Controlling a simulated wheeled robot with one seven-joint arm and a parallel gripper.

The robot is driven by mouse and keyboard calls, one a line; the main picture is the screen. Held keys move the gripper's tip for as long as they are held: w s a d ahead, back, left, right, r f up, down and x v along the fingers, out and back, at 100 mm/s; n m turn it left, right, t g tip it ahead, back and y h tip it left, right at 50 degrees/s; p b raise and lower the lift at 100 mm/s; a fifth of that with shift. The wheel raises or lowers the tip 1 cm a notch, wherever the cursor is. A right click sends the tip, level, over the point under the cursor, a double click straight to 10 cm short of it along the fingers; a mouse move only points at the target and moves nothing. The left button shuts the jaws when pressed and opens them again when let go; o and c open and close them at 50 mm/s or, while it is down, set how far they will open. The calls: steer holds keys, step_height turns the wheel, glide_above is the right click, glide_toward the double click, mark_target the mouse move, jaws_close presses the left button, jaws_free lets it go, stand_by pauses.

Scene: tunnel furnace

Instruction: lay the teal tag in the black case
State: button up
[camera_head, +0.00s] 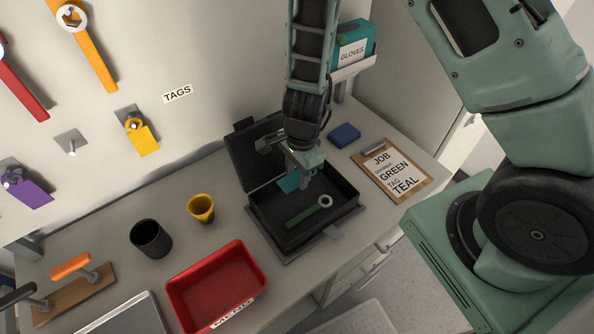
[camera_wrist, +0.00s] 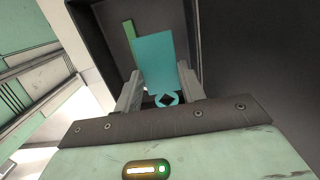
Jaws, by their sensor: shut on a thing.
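The teal tag (camera_head: 289,183) is held in my gripper (camera_head: 303,172), just above the open black case (camera_head: 266,226). In the wrist view the tag (camera_wrist: 155,62) stands out between the two fingers of my gripper (camera_wrist: 161,92), its ring end near the palm. The fingers are shut on it. A green wrench-like tool (camera_head: 309,213) with a pale ring end lies inside the case. Part of the green tool (camera_wrist: 129,36) shows behind the tag in the wrist view. The case lid (camera_head: 240,155) stands open at the back.
A red bin (camera_head: 258,268), a yellow cup (camera_head: 201,207) and a black cup (camera_head: 150,239) stand left of the case. A clipboard (camera_head: 418,172) reading "JOB GREEN, TAG TEAL" and a blue block (camera_head: 344,134) lie to its right. Yellow (camera_head: 146,141) and purple (camera_head: 32,193) tags hang on the wall.

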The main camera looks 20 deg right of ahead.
mark_target(296, 202)
steer(key=shift+f+b, duration=4.2)
steer(key=shift+f, duration=0.7)
steer(key=o, duration=1.3)
steer(key=shift+r, duration=0.1)
steer(key=shift+w+r+p, duration=0.1)
steer(key=shift+r+p, duration=1.3)
steer(key=shift+p, duration=0.05)
steer(key=shift+c, duration=0.2)
steer(key=shift+o, duration=0.8)
steer(key=shift+r+p, duration=0.35)
step_height(296, 202, up, 6)
steer(key=p, duration=0.5)
steer(key=shift+f, duration=0.3)
